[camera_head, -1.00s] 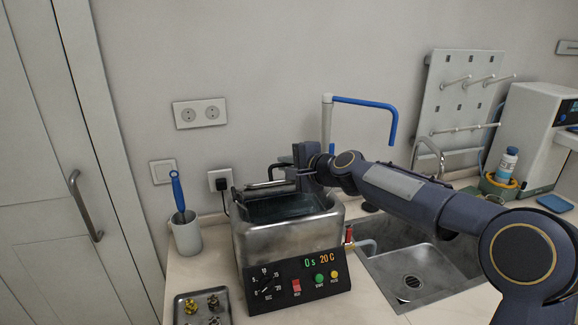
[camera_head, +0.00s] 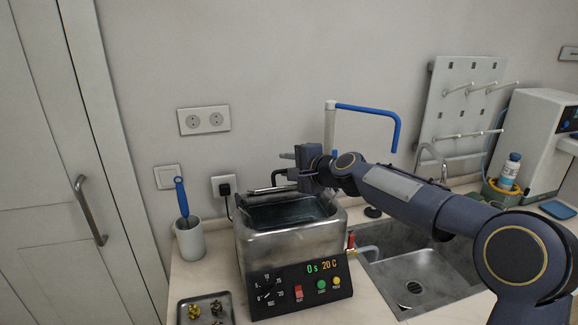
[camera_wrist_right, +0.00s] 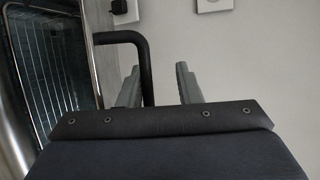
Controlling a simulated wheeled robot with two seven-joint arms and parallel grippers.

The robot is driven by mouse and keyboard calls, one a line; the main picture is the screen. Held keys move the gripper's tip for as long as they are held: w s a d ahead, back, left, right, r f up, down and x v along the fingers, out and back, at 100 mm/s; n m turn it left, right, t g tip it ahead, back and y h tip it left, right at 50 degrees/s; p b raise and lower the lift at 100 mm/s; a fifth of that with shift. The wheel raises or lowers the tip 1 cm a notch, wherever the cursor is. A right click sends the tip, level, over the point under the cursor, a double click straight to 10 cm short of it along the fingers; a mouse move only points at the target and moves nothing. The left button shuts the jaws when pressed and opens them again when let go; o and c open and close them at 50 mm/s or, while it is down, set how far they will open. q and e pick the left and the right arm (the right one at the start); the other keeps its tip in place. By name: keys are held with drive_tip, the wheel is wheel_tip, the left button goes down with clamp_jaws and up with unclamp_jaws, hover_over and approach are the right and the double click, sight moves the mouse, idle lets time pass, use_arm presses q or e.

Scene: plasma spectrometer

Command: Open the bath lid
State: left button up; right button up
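The bath (camera_head: 290,245) is a steel tank with a black control panel, and its top opening shows the dark interior. Its lid (camera_head: 268,190) is raised at the back of the opening, seen nearly edge-on as a thin metal strip. My right gripper (camera_head: 288,164) is behind the rear right of the bath, near the lid. In the right wrist view, its two fingers (camera_wrist_right: 158,88) are apart, with one leg of the black handle (camera_wrist_right: 148,75) appearing between them, close to the left finger. Contact cannot be told. My left gripper is out of view.
A sink (camera_head: 415,275) lies right of the bath. A white cup with a blue-handled tool (camera_head: 189,238) stands to the left, and a tray of small metal parts (camera_head: 205,310) is at front left.

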drive_tip(key=shift+s+d, duration=0.2)
drive_tip(key=shift+s, duration=0.05)
drive_tip(key=b+v, duration=0.2)
drive_tip(key=v, duration=0.5)
drive_tip(key=shift+s+r, duration=0.1)
